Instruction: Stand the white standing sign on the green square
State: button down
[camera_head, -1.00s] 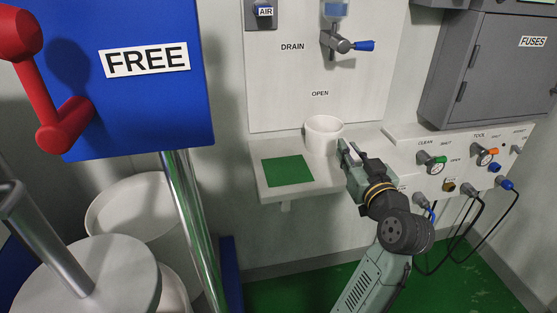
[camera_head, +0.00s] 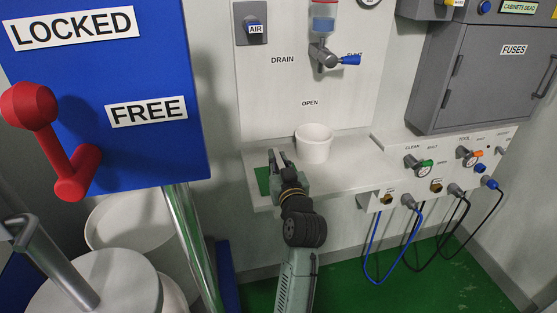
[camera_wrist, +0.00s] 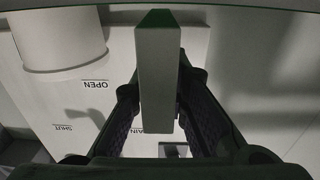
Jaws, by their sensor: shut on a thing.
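The white standing sign (camera_wrist: 156,80) shows in the wrist view as a pale upright slab between my fingers, and it looks grey in shadow. My gripper (camera_head: 279,160) is shut on it. In the head view my gripper is at the green square, left of the white cup, and the sign is hard to make out there. The green square (camera_head: 262,181) lies on the white shelf and is largely hidden behind my gripper. I cannot tell whether the sign's foot touches it.
A white cup (camera_head: 314,144) stands on the shelf (camera_head: 350,177) just right of my gripper, and shows in the wrist view (camera_wrist: 60,35). A drain valve (camera_head: 325,56) is on the wall above. A blue panel with a red lever (camera_head: 70,185) is at the left.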

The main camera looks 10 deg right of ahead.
jog(key=shift+f, duration=0.3)
jog(key=shift+f, duration=0.2)
jog(key=c, duration=1.6)
grip_release()
jog(key=shift+o, duration=0.2)
jog(key=shift+s+r, duration=0.15)
jog(key=shift+r, duration=0.05)
jog(key=s+b, duration=0.3)
jog(key=s, duration=0.8)
jog(key=shift+s, duration=0.4)
jog(key=shift+a, duration=0.1)
